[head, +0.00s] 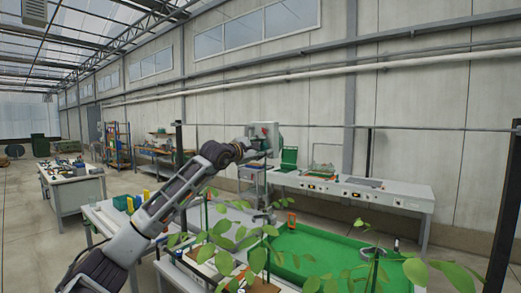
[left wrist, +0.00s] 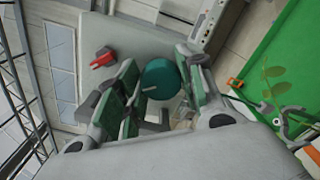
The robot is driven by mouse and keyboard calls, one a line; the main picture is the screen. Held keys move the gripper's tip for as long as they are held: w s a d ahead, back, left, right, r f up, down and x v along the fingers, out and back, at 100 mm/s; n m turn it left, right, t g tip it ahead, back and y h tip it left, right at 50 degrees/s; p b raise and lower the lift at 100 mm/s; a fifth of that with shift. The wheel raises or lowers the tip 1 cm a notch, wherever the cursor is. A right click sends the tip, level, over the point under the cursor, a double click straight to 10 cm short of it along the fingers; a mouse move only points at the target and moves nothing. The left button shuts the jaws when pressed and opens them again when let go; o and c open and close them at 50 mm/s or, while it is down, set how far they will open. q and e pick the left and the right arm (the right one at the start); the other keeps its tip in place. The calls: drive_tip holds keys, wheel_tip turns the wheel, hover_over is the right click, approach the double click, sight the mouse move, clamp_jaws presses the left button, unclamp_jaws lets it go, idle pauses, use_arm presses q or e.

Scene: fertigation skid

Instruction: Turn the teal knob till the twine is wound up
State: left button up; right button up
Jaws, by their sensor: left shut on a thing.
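The teal knob (left wrist: 160,78) is a round disc with a pale mark, on a grey box face in the left wrist view. My left gripper (left wrist: 163,95) has a finger on each side of it and is shut on it. In the head view my left gripper (head: 262,146) is at the end of the raised arm, at the grey box (head: 262,130). The knob is hard to make out there. I cannot make out the twine in either view. My right gripper is not in view.
A red part (left wrist: 103,58) sits on the box face near one finger. Leafy plants (head: 235,240) and a green tray surface (head: 325,250) lie in front and to the right. A long white bench (head: 400,192) runs along the wall. Another bench (head: 75,190) stands at left.

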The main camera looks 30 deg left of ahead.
use_arm(q)
drive_tip(key=m, duration=0.7)
drive_tip(key=shift+d+f+p, duration=0.1)
drive_tip(key=shift+f+p, duration=0.05)
drive_tip(key=shift+p, duration=0.15)
idle(0.3)
drive_tip(key=o, duration=0.7)
drive_tip(key=shift+o, duration=0.2)
drive_tip(key=shift+s, duration=0.1)
drive_tip(key=s, duration=1.1)
drive_tip(key=shift+s+a, duration=0.35)
drive_tip(key=shift+a, duration=0.1)
idle(0.9)
